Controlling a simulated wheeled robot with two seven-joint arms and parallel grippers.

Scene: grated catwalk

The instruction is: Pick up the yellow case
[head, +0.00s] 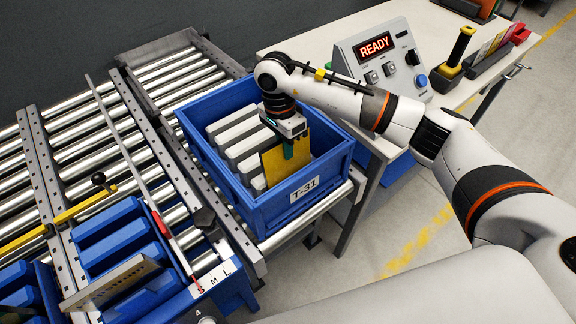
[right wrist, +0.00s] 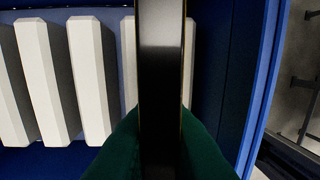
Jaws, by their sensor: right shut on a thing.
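The yellow case (head: 284,161) is a flat, thin slab standing upright inside the blue tote (head: 292,204), at the right end of a row of white blocks. My right gripper (head: 289,148) reaches down into the tote from above and is shut on the case's top edge. In the right wrist view, the case (right wrist: 161,75) shows edge-on as a dark band with thin yellow borders, between the green fingertips (right wrist: 160,150). The case's lower part is hidden in the tote. I cannot tell whether it touches the tote floor. My left gripper is not in view.
Several white blocks (head: 238,138) stand in the tote beside the case. The tote, labelled T-31, sits on a roller conveyor (head: 165,75). A white table (head: 330,35) with a READY control box (head: 384,58) stands behind right. Blue bins (head: 118,245) are at lower left.

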